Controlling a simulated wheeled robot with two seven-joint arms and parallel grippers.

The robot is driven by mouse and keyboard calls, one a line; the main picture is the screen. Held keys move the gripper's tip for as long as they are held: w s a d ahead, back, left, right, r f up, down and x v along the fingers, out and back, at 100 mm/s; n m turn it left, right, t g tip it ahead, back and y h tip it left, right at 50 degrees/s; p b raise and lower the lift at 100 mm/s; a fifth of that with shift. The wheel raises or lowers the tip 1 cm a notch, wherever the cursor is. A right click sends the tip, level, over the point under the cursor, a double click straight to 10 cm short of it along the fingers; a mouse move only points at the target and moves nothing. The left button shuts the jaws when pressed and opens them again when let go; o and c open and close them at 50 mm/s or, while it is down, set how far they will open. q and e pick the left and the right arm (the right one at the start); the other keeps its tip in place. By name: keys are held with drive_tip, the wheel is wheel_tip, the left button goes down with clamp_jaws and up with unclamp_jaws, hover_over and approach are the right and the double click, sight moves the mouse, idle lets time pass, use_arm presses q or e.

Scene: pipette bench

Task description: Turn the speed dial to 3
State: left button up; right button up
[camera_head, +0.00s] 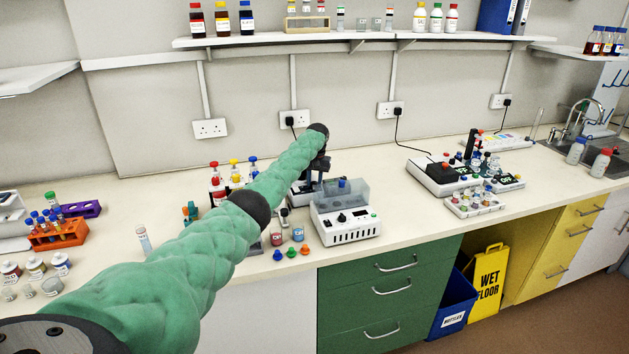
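A white bench device (348,236) with a clear tinted cover (341,194) stands near the bench's front edge. A small black dial (341,217) sits on its sloped front panel, with a small display to its right. The dial's markings are too small to read. My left arm reaches in from the lower left, and its dark wrist and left gripper (318,168) are behind and above the device, apart from the dial. The fingers are dark and small against dark equipment, so their opening cannot be made out. My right gripper is not in view.
Small coloured caps (291,252) lie left of the device. An orange tube rack (58,234) stands at the far left. Another device with a black top (441,172) and a tray of vials (474,204) stand to the right.

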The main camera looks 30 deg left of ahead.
sight(316, 182)
use_arm(q)
drive_tip(key=shift+w+r, duration=0.1)
drive_tip(key=shift+r, duration=0.05)
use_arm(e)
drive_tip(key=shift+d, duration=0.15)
use_arm(q)
drive_tip(key=o, duration=1)
drive_tip(key=shift+c, duration=0.2)
drive_tip(key=shift+r+b, duration=0.3)
drive_tip(key=shift+r, duration=0.1)
wheel_tip(316, 182, up, 5)
drive_tip(key=shift+d+r+b, duration=0.15)
drive_tip(key=shift+r+b, duration=0.05)
drive_tip(key=shift+b, duration=0.85)
drive_tip(key=shift+r, duration=0.65)
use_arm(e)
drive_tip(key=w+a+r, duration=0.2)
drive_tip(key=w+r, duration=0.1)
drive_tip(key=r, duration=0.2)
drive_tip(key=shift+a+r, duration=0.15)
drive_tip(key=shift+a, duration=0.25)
use_arm(q)
drive_tip(key=shift+w, duration=0.1)
